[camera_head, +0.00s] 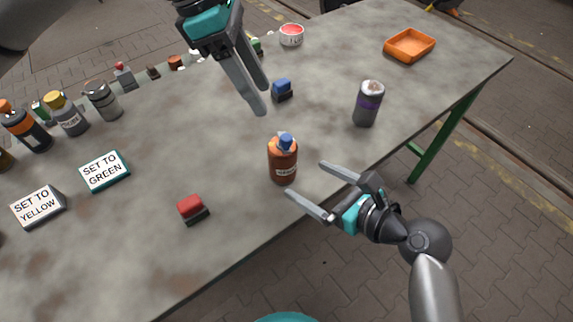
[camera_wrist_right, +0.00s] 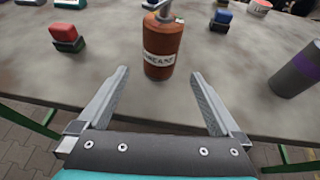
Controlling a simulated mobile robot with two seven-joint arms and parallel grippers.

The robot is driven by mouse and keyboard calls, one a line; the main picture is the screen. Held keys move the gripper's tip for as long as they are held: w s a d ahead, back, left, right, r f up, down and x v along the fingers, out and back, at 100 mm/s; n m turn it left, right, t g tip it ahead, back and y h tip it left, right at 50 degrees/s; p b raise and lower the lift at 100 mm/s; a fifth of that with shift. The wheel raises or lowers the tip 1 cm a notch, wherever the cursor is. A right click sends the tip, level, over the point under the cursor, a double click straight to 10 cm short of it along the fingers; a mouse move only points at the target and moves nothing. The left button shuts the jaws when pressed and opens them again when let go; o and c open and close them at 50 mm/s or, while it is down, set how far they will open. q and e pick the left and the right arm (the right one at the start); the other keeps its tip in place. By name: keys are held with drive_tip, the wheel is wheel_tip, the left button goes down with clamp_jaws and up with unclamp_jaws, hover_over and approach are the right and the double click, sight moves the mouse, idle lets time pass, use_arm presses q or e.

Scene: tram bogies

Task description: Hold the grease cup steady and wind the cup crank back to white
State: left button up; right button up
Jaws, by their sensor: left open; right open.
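The grease cup (camera_head: 283,165) is an orange-brown cylinder with a pale label, standing upright near the table's front edge. It also shows in the right wrist view (camera_wrist_right: 163,52). The crank on its top has a blue part (camera_head: 286,139) in the head view and a grey arm (camera_wrist_right: 163,11) in the wrist view. My left gripper (camera_head: 263,100) is open and empty above the table, behind the cup.
A grey can with a purple band (camera_head: 368,104) stands right of the cup. A blue-black block (camera_head: 282,89) lies behind, a red-black block (camera_head: 192,209) left. Signs read "SET TO GREEN" (camera_head: 105,171) and "SET TO YELLOW" (camera_head: 38,206). An orange tray (camera_head: 409,46) sits far right.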

sight(293, 171)
drive_tip(key=x, duration=0.9)
drive_tip(key=shift+f, duration=0.1)
